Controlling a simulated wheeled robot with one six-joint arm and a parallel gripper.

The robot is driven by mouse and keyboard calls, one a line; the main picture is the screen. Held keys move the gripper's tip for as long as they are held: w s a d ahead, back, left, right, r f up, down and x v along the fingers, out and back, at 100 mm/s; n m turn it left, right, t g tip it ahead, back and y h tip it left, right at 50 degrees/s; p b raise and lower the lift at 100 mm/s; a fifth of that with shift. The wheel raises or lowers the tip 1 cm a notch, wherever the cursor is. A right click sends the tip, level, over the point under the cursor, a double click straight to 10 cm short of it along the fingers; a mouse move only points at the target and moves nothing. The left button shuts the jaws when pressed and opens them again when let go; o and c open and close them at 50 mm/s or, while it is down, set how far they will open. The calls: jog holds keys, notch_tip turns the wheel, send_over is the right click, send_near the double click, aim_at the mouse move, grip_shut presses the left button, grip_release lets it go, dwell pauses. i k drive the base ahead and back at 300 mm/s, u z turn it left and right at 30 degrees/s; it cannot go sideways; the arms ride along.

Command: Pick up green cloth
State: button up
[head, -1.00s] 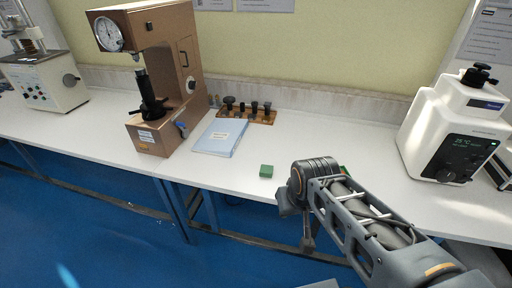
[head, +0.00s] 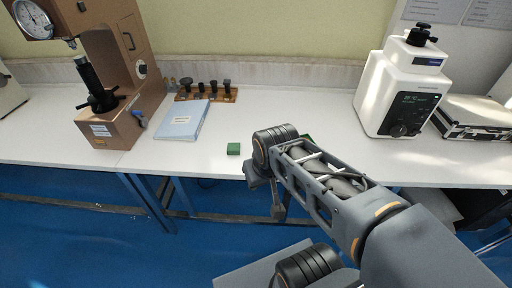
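A small green block-like item (head: 233,148) lies on the white bench near its front edge, just left of my arm; it could be a folded cloth, but I cannot tell. A sliver of another green thing (head: 307,137) shows behind my arm, and most of it is hidden. My arm reaches in from the lower right, with its joint in front of the bench edge. A dark part at its far end (head: 277,207) hangs below the bench edge and may be my gripper. Its fingers cannot be made out. Nothing is seen held.
A brown hardness tester (head: 125,75) stands at left, with a blue folder (head: 183,120) and a wooden rack (head: 209,94) of dark parts beside it.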

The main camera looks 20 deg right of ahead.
aim_at(233, 149)
jog(key=u, duration=1.55)
jog(key=i, duration=1.6)
jog(key=z, duration=2.75)
